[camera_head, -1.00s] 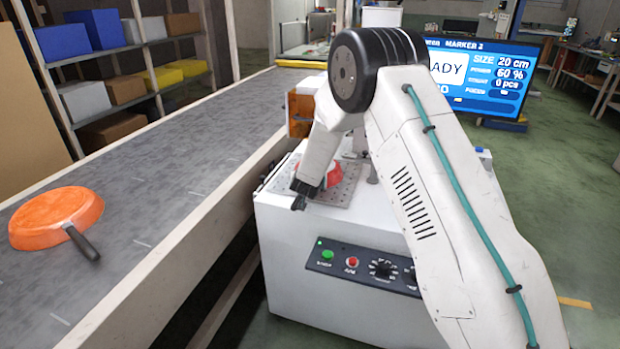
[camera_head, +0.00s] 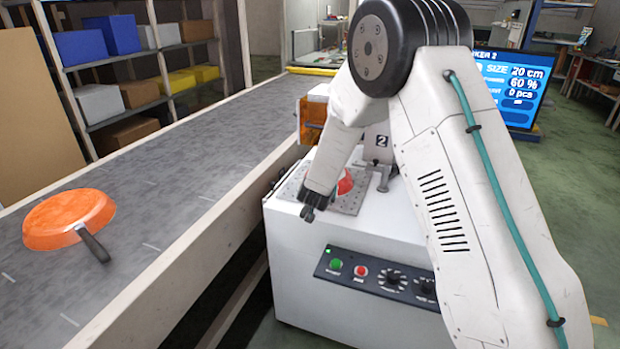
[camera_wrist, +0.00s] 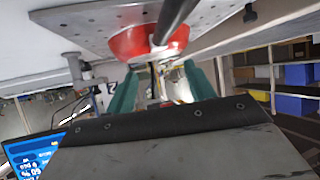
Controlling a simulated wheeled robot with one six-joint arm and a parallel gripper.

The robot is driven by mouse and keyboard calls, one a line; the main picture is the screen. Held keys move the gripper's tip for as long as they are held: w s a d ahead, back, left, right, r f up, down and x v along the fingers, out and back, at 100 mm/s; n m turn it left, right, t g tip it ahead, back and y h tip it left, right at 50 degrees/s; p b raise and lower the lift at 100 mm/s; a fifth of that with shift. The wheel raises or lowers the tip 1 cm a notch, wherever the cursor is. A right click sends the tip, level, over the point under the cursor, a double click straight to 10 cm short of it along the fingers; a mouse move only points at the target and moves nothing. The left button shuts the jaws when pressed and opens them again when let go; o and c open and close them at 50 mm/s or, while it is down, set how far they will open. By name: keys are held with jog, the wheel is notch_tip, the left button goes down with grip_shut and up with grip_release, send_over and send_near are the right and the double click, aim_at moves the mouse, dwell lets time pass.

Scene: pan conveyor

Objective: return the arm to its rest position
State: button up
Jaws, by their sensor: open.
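My gripper (camera_head: 312,208) hangs at the front left edge of the marking machine's plate (camera_head: 345,203), beside a red pan (camera_head: 346,182). My forearm hides part of this pan in the head view. In the wrist view the red pan (camera_wrist: 140,44) lies by the perforated plate (camera_wrist: 85,18), its dark handle (camera_wrist: 173,18) pointing toward the top edge. The two teal fingers of my gripper (camera_wrist: 160,88) are spread apart, with nothing seen held between them. My arm is bent, with its elbow high above the machine.
An orange pan (camera_head: 62,218) lies on the grey conveyor (camera_head: 160,165) at left. The white machine (camera_head: 345,305) has buttons and knobs on its front. A blue screen (camera_head: 525,92) stands behind my arm. Shelves with boxes (camera_head: 130,60) stand beyond the conveyor. Green floor is open at right.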

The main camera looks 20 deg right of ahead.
jog(key=s+a+r+n+g+y, duration=0.2)
jog(key=s+r+y, duration=0.1)
jog(key=s+r, duration=0.65)
jog(key=s+a+r+n+g+y, duration=0.1)
jog(key=s+a+r+g+y, duration=0.15)
jog(key=s+r, duration=0.7)
jog(key=s+d+r+g, duration=0.1)
jog(key=s+d+g, duration=0.1)
jog(key=s, duration=1.4)
jog(key=s+d+r+g+h, duration=0.1)
jog(key=s+d, duration=0.4)
jog(key=s, duration=1.1)
jog(key=r+g, duration=0.1)
jog(key=g, duration=0.1)
jog(key=shift+s+n+g, duration=0.3)
jog(key=shift+n+g, duration=0.05)
jog(key=shift+n, duration=0.05)
jog(key=shift+a+r+h, duration=0.1)
jog(key=shift+h, duration=0.15)
